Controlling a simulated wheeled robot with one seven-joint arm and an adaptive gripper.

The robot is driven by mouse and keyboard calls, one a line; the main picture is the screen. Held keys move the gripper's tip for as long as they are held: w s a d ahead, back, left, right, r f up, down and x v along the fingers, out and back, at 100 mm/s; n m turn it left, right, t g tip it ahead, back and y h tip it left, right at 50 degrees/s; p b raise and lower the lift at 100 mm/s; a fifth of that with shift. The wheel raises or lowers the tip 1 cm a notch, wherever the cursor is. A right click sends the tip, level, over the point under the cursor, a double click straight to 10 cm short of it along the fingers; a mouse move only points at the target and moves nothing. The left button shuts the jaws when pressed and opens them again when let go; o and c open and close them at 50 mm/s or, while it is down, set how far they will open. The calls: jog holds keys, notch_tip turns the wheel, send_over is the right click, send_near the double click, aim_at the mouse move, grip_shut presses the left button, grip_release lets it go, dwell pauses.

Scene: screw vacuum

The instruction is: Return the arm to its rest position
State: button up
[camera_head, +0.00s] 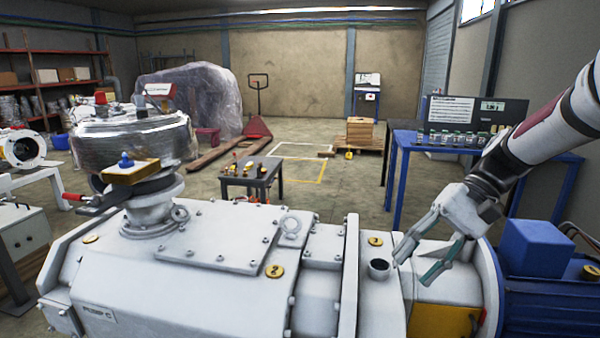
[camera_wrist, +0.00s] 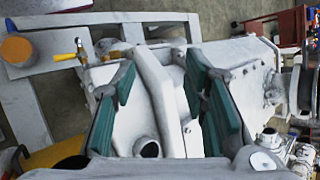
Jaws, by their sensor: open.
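My gripper (camera_head: 418,262) is at the right in the head view, at the end of my arm, which comes in from the upper right. Its two fingers are apart with nothing between them. The fingertips are over the right part of the white pump (camera_head: 190,285), close to a short round port (camera_head: 379,268). I cannot tell whether a finger touches the pump. In the wrist view my gripper (camera_wrist: 160,105) shows two green finger pads standing apart. The pump (camera_wrist: 125,110) and a dark round port opening (camera_wrist: 147,148) show between and below them.
A blue motor (camera_head: 540,285) sits right of the pump, below my arm. A blue table (camera_head: 400,170) with a dark case stands behind my gripper. A wrapped silver vessel (camera_head: 130,140) is at the left. A small tool table (camera_head: 270,175) stands behind the pump, with open floor beyond.

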jog(key=s+a+n+t+h, duration=0.1)
jog(key=s+n+t+h, duration=0.5)
jog(key=s, duration=1.9)
notch_tip(320, 180, up, 14)
jog(key=m+t+h+p, duration=0.1)
jog(key=m+h+p, duration=0.1)
jog(key=p, duration=1)
jog(key=shift+s+d+m+h+p, duration=0.2)
jog(key=shift+m+h+p, duration=0.1)
jog(key=shift+m+p, duration=0.1)
jog(key=shift+r, duration=0.1)
